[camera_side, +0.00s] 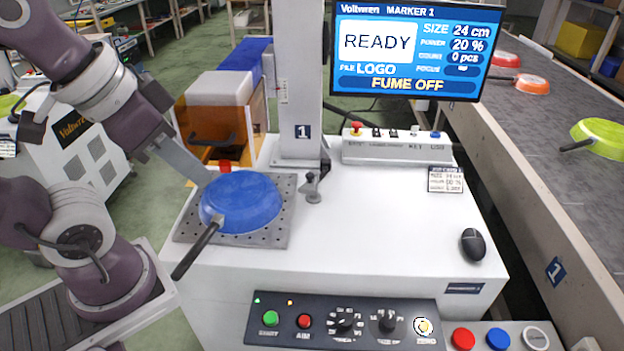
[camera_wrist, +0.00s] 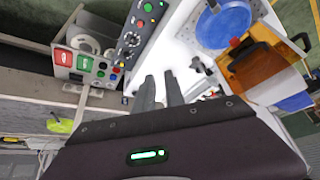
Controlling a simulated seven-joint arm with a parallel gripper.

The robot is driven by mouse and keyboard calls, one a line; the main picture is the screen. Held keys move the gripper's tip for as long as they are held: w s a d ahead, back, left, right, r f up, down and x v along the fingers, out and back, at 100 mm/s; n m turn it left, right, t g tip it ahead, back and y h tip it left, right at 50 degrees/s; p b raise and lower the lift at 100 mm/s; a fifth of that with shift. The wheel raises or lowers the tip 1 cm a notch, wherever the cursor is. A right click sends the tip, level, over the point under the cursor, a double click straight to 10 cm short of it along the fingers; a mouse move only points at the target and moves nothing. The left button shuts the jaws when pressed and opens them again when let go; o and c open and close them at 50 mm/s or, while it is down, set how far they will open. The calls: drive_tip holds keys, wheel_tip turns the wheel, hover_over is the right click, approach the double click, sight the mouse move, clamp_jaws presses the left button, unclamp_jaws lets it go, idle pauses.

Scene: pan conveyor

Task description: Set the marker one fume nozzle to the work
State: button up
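The fume nozzle (camera_side: 313,190) is a small grey jointed piece on the white bench, at the foot of the column marked 1. It stands to the right of the perforated plate (camera_side: 280,215), apart from the blue pan (camera_side: 242,203). The pan lies upside down on the plate, its dark handle toward the front left. My gripper (camera_side: 208,182) is left of the nozzle, its fingertips over or near the pan's left edge; their height is unclear. In the wrist view my two grey fingers stand apart with nothing between them. A small dark jointed piece beyond them appears to be the nozzle.
The screen (camera_side: 405,50) reads READY and FUME OFF. A button panel (camera_side: 345,322) runs along the bench front. A mouse (camera_side: 473,244) and a small card (camera_side: 446,180) lie at the right. An orange box (camera_side: 213,130) stands behind the pan. A conveyor (camera_side: 560,150) carries pans at the right.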

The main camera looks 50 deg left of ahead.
drive_tip(key=w+m, duration=0.2)
drive_tip(key=w, duration=0.1)
drive_tip(key=w+a+r+m+g, duration=0.1)
drive_tip(key=w+m, duration=0.1)
drive_tip(key=w, duration=0.2)
drive_tip(key=w+m+y, duration=0.1)
drive_tip(key=w+m, duration=0.1)
drive_tip(key=w, duration=0.1)
drive_tip(key=shift+w+a+r+g, duration=0.3)
drive_tip(key=shift+a+g, duration=0.1)
clamp_jaws()
drive_tip(key=w+a+f+m+g+y, duration=0.1)
drive_tip(key=w+f+m, duration=0.5)
drive_tip(key=w+f, duration=0.2)
drive_tip(key=w+a+f+m+g+y, duration=0.1)
drive_tip(key=w+a+f+m+g, duration=0.1)
drive_tip(key=w+f+m, duration=0.5)
drive_tip(key=w+f, duration=0.1)
drive_tip(key=w, duration=0.5)
drive_tip(key=shift+a+m, duration=0.15)
drive_tip(key=shift+m, duration=0.15)
hover_over(313, 185)
drive_tip(key=d, duration=0.2)
drive_tip(key=f, duration=1)
drive_tip(key=shift+s+d+f, duration=0.1)
drive_tip(key=shift+s+f, duration=0.1)
drive_tip(key=shift+a, duration=0.25)
